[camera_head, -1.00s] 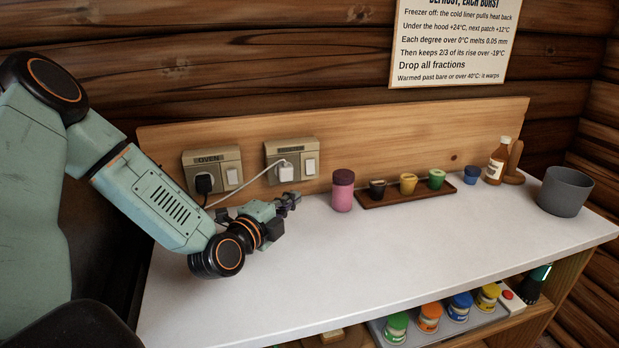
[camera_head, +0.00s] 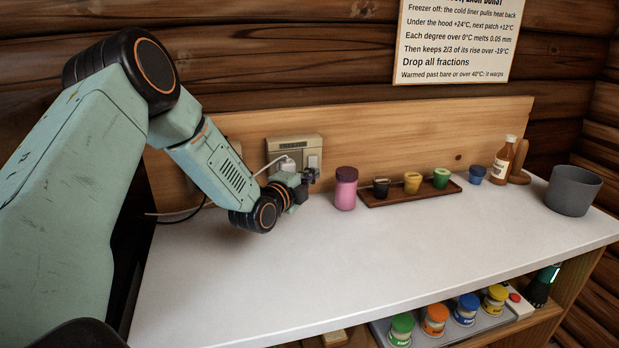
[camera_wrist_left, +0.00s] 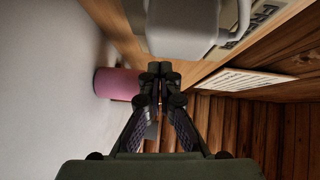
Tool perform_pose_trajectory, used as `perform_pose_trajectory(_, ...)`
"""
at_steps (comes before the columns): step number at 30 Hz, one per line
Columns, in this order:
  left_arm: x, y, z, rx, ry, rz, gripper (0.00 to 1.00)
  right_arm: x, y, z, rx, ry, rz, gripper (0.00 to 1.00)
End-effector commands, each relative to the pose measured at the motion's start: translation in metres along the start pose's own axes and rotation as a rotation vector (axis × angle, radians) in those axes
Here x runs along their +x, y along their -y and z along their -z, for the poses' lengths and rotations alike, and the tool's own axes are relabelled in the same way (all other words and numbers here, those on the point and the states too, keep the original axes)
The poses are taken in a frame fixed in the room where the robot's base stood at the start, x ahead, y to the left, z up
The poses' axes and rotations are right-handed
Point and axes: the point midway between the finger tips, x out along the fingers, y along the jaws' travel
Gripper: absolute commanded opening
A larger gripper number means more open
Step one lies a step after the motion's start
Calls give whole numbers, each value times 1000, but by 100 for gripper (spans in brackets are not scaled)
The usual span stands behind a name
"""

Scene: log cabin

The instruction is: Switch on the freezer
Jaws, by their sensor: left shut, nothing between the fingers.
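No freezer can be made out. My left gripper (camera_head: 309,177) is shut and empty, just below the switch and right of the plug; I cannot tell whether it touches the switch. In the left wrist view, the closed fingertips (camera_wrist_left: 160,68) are near the large white plug (camera_wrist_left: 183,22). My arm covers most of the second socket to the left. My right gripper is not in view.
A pink jar (camera_head: 345,189) stands right of the gripper, then a tray (camera_head: 402,198) of small pots, a blue pot (camera_head: 474,175), a bottle (camera_head: 502,160) and a grey bin (camera_head: 573,190). The front of the white worktop (camera_head: 330,270) is clear. Coloured jars sit on a shelf below.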

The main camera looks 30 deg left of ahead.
Motion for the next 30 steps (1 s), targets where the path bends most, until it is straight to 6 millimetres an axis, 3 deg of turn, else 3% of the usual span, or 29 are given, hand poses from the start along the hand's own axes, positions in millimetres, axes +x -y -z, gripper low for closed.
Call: perform_pose_trajectory(30,11,-1,-10,51,1,51,0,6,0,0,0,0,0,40)
